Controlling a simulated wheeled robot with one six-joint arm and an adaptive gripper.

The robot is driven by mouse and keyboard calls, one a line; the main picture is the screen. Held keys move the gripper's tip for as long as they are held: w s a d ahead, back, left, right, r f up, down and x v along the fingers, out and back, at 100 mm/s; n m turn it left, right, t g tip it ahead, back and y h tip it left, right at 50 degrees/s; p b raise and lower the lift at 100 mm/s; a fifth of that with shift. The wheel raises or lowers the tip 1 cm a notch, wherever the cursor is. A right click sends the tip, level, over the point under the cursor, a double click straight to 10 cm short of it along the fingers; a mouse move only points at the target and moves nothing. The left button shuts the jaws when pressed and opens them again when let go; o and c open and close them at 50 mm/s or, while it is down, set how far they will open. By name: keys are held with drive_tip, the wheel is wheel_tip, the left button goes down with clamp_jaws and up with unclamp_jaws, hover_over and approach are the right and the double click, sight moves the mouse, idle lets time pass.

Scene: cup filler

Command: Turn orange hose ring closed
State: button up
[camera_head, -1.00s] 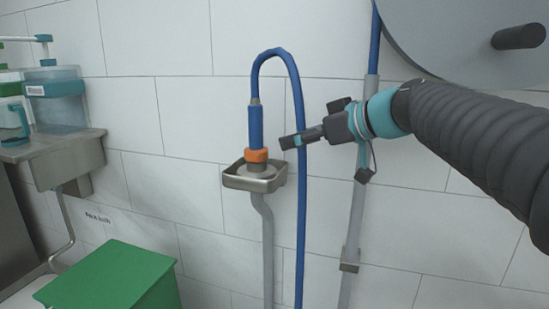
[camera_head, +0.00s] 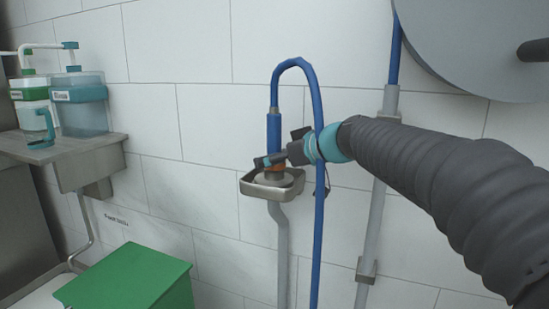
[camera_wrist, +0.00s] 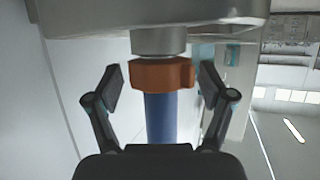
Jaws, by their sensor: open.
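The orange hose ring (camera_wrist: 160,75) sits at the end of the blue nozzle (camera_wrist: 160,118), just beside a grey fitting (camera_wrist: 158,41). My gripper (camera_wrist: 160,88) is open, with one finger on each side of the ring and a visible gap to both. In the head view my gripper (camera_head: 266,161) is at the ring's height, in front of the metal drip tray (camera_head: 287,190), and hides most of the ring; a little orange (camera_head: 277,169) shows. The nozzle (camera_head: 274,133) stands upright above it.
The blue hose (camera_head: 319,225) loops over the nozzle and hangs down beside my wrist. A grey pipe (camera_head: 377,215) runs up the wall at right. A green box (camera_head: 128,280) stands at lower left. Dispensers (camera_head: 80,105) stand on a metal shelf at far left.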

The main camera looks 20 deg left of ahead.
drive_tip(key=shift+a, duration=0.1)
drive_tip(key=c, duration=1.2)
